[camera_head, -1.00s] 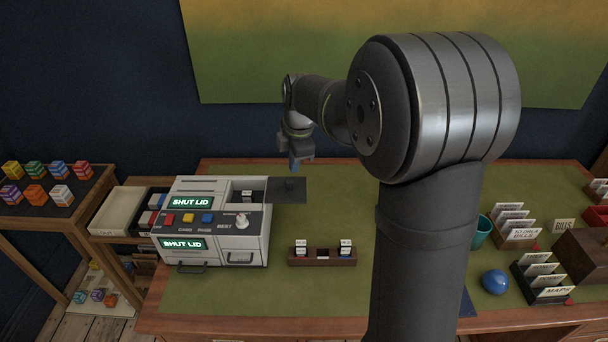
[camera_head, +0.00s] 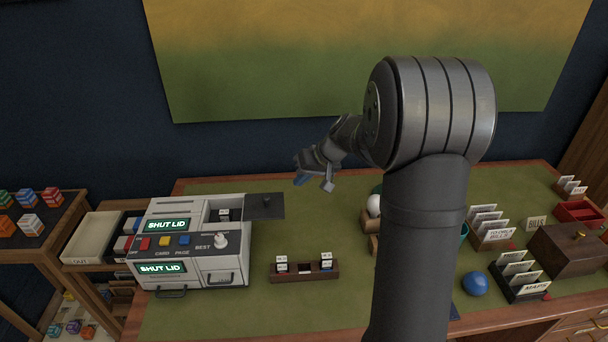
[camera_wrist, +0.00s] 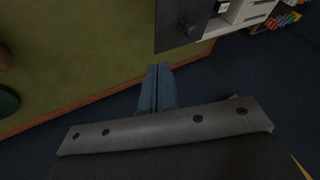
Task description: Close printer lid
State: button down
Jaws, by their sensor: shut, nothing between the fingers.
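The white printer (camera_head: 190,240) stands on the left part of the green desk. Its two screens read "SHUT LID".
A brown rack (camera_head: 304,271) with small blocks stands right of the printer. A blue ball (camera_head: 474,283), card holders (camera_head: 490,228) and a wooden box (camera_head: 570,250) stand at the right. An out tray (camera_head: 92,238) lies left of the printer. Desk between printer and arm is mostly clear.

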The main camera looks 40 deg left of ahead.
aim_at(279, 205)
jog(key=s+a+f, duration=0.2)
jog(key=a+f, duration=0.1)
jog(key=s+a+f, duration=0.1)
jog(key=a, duration=0.1)
jog(key=shift+s+f, duration=0.3)
jog(key=shift+f, duration=0.1)
jog(key=shift+s+a, duration=0.1)
jog(key=shift+s, duration=0.1)
jog(key=s+a, duration=0.9)
jog(key=shift+r, duration=0.1)
